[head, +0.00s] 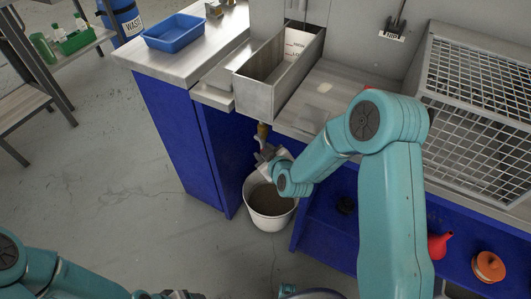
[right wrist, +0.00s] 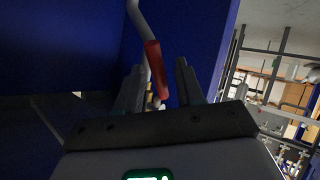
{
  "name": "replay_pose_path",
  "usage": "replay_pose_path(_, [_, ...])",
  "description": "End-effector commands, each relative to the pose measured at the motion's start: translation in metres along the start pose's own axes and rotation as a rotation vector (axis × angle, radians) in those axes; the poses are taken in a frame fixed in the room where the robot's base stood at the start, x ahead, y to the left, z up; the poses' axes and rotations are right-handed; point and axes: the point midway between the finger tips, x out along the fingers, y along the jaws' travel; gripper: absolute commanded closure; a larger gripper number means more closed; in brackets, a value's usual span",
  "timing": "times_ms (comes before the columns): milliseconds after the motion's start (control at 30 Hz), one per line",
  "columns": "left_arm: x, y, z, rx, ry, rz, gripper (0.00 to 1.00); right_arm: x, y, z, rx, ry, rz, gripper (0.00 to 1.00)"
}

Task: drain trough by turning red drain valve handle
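The metal trough (head: 256,97) is set in the counter, with a brass-coloured drain fitting (head: 262,131) below its front end. The red valve handle (right wrist: 154,68) shows in the right wrist view, on a grey bent lever. My right gripper (right wrist: 157,84) is open, with the handle between or just beyond its fingertips and visible gaps at the sides; contact cannot be told. In the head view this gripper (head: 264,154) is just below the fitting, and the handle is hidden there. My left gripper (head: 178,295) is cut off at the bottom edge.
A white bucket (head: 270,222) with a dark inside stands on the floor beneath the drain. Blue cabinet panels (head: 185,135) flank the opening. A blue tray (head: 174,33) is on the counter, and a wire-mesh cage (head: 475,90) is at right.

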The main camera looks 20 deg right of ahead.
Motion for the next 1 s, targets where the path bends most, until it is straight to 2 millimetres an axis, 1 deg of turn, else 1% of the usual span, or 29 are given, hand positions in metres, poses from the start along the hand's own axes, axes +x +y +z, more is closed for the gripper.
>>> replay_pose_path(167, [-0.001,0.0,0.0,0.0,0.0,0.0,0.33,-0.004,0.0,0.0,0.001,-0.002,-0.001,0.63])
replay_pose_path(267, [-0.004,0.001,0.0,0.0,0.0,0.0,0.33,-0.018,0.001,-0.001,0.001,-0.002,-0.001,0.63])
replay_pose_path(500, [-0.009,0.003,0.0,0.0,0.0,0.0,0.33,-0.074,0.0,-0.001,0.001,-0.002,-0.001,0.63])
replay_pose_path(667, [-0.012,0.004,0.0,0.0,0.0,0.0,0.33,-0.109,0.001,-0.001,0.001,0.0,0.0,0.63])
replay_pose_path(700, [-0.02,0.007,0.001,0.0,-0.001,0.0,0.33,-0.114,0.002,-0.004,0.0,-0.004,-0.001,0.63])
replay_pose_path(733, [-0.028,0.01,0.001,0.0,-0.001,0.0,0.33,-0.115,0.004,-0.006,-0.002,-0.006,-0.001,0.63])
replay_pose_path(1000, [-0.076,0.027,0.001,0.0,0.0,0.0,0.33,-0.121,0.006,-0.007,-0.012,-0.011,0.0,0.63])
